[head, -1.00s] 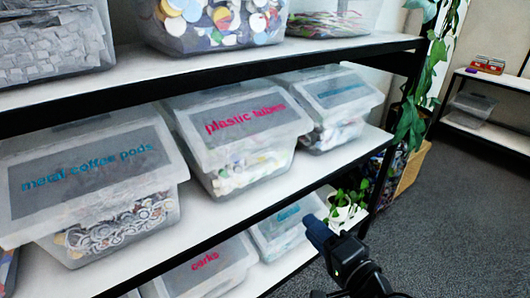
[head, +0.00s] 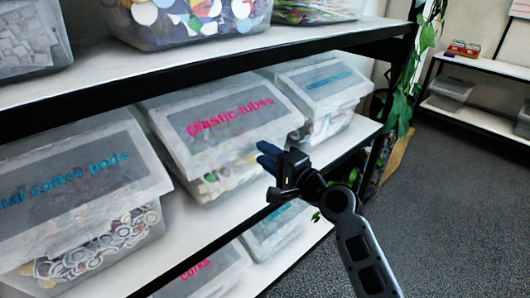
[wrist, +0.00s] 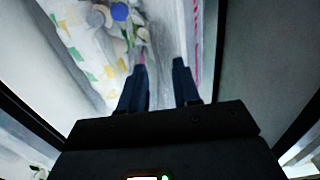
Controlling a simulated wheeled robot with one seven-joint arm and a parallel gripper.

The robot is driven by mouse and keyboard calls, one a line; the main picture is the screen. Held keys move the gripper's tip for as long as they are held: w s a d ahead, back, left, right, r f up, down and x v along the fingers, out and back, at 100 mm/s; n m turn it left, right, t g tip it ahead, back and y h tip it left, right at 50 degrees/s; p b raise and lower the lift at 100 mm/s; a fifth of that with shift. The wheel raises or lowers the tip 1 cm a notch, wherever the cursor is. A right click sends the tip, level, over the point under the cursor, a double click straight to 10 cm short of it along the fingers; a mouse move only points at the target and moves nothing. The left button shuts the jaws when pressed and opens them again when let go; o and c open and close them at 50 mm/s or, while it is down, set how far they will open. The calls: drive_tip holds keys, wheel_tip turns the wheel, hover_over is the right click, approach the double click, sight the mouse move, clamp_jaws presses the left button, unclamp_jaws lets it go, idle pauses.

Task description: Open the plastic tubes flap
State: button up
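The plastic tubes bin (head: 212,184) is a clear box on the middle shelf. Its sloped flap (head: 235,95) has a grey label with pink letters and looks shut. My gripper (head: 266,155) is in front of the bin's lower right part, just below the flap's front edge; I cannot tell whether it touches. In the wrist view my gripper (wrist: 160,78) has its two dark blue fingers apart with nothing clearly between them. The clear bin wall with colourful contents (wrist: 95,40) fills the upper left there.
The metal coffee pods bin (head: 80,185) stands to the left, and a blue-labelled bin (head: 325,85) to the right. The upper shelf edge (head: 200,70) runs above the bins. Another bin (head: 205,270) sits below. Open floor (head: 450,190) lies to the right.

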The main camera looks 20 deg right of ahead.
drive_tip(key=shift+w+a, duration=0.1)
drive_tip(key=shift+w, duration=0.25)
drive_tip(key=shift+c, duration=0.5)
clamp_jaws()
idle(0.8)
